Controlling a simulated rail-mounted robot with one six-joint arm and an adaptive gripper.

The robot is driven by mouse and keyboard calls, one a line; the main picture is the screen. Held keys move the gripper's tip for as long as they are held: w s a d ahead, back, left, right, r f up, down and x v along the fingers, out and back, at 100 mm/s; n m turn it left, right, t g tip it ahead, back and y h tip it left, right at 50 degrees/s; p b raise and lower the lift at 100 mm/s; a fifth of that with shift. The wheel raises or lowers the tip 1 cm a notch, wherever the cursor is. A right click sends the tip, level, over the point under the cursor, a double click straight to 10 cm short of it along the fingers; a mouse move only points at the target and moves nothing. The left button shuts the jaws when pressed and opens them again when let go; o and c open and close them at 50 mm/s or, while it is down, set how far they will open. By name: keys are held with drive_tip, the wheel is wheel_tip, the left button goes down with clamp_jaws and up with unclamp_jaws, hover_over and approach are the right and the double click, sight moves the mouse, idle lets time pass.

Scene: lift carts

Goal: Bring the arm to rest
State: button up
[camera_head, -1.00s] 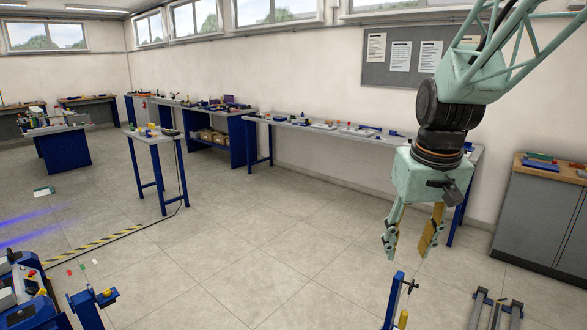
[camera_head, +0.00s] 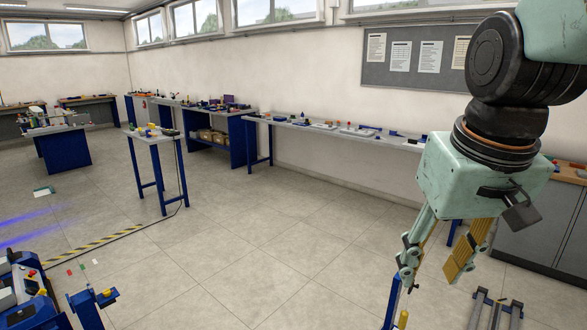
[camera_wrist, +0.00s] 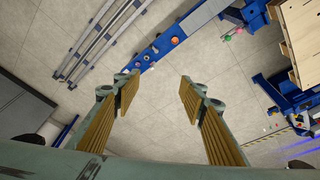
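My gripper (camera_head: 432,272) hangs from my pale green arm at the right of the head view, pointing down. Its two fingers with ridged yellow-brown pads stand well apart. Nothing is held.
A blue post (camera_head: 391,302) stands below my gripper, with metal rails (camera_head: 492,312) on the floor to its right. A long workbench (camera_head: 335,131) runs along the back wall. A grey cabinet (camera_head: 535,222) is behind my arm. The middle floor is clear.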

drive_tip(key=s+a, duration=0.1)
drive_tip(key=s, duration=1.4)
drive_tip(key=shift+s+a+r+t, duration=0.3)
drive_tip(key=shift+a+t, duration=0.05)
drive_tip(key=shift+t, duration=0.05)
idle(1.6)
